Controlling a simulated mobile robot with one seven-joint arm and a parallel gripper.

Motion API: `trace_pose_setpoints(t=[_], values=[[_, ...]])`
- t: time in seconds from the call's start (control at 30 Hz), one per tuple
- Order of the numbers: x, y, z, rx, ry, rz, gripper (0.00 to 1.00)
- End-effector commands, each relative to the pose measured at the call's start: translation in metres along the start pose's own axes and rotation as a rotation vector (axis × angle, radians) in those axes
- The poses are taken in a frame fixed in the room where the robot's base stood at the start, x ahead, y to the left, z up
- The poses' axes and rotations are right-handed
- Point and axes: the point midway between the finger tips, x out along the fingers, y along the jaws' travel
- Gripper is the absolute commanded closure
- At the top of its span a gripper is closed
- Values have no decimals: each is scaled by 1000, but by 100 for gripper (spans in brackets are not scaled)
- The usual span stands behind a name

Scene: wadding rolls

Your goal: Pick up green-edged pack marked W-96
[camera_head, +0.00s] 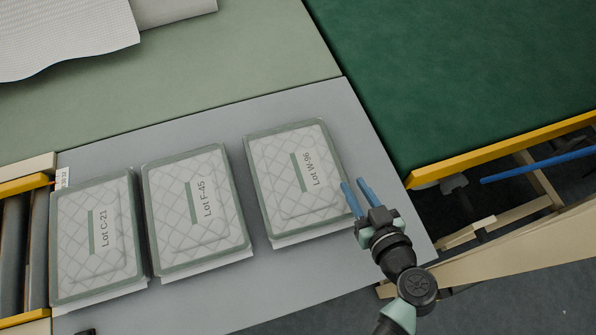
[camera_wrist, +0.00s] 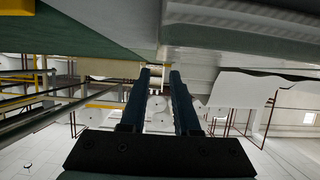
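The green-edged pack marked Lot W-96 (camera_head: 285,165) lies flat on the grey table, the rightmost of three alike packs. It has a quilted white top with a green stripe beside the label. My gripper (camera_head: 357,192) is at the pack's right edge in the head view, its two blue fingers apart with a narrow gap. I cannot tell from the head view whether they touch the pack. In the wrist view the fingers (camera_wrist: 160,75) are parallel and apart, with nothing seen between them but distant background.
Packs marked Lot F-45 (camera_head: 180,235) and Lot C-21 (camera_head: 75,260) lie to the left on the grey table (camera_head: 350,115). A dark green surface with a yellow edge (camera_head: 500,155) is at the right. White sheet material (camera_head: 60,40) lies at the back left.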

Motion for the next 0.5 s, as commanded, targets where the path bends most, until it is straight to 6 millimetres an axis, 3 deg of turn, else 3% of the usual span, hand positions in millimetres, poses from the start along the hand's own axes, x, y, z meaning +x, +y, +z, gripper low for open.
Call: trace_pose_setpoints(t=[0.1, 0.5], values=[[16, 1, -2, 0, 0, 0, 70], [47, -1, -3, -1, -1, 0, 70]])
